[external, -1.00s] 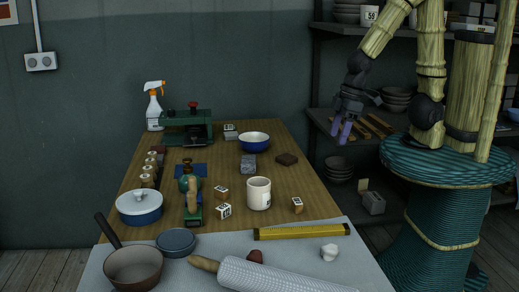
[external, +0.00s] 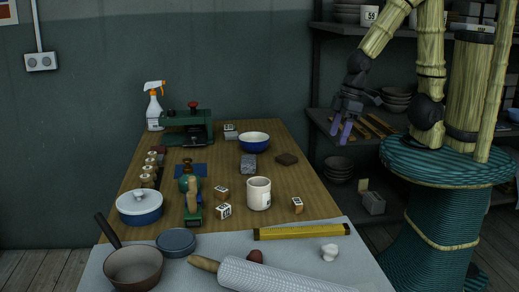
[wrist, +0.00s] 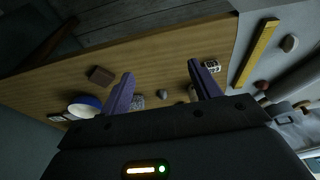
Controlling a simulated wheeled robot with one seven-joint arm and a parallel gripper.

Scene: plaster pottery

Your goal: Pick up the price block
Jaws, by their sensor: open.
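Several small wood-and-white blocks with printed labels stand on the table, and I cannot tell which is the price block. One block (external: 297,205) is right of the white mug (external: 258,193). Two more, an upper one (external: 221,192) and a lower one (external: 224,211), are left of the mug. A labelled block (wrist: 211,65) also shows in the wrist view, just beyond the right fingertip. My gripper (external: 341,131) is open and empty, raised at the table's right side. Its purple fingers (wrist: 160,72) are spread apart in the wrist view.
A blue bowl (external: 254,141), grey block (external: 248,162) and dark brown block (external: 287,159) stand farther back. A yellow level (external: 301,231), rolling pin (external: 270,275) and pan (external: 133,268) lie in front.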

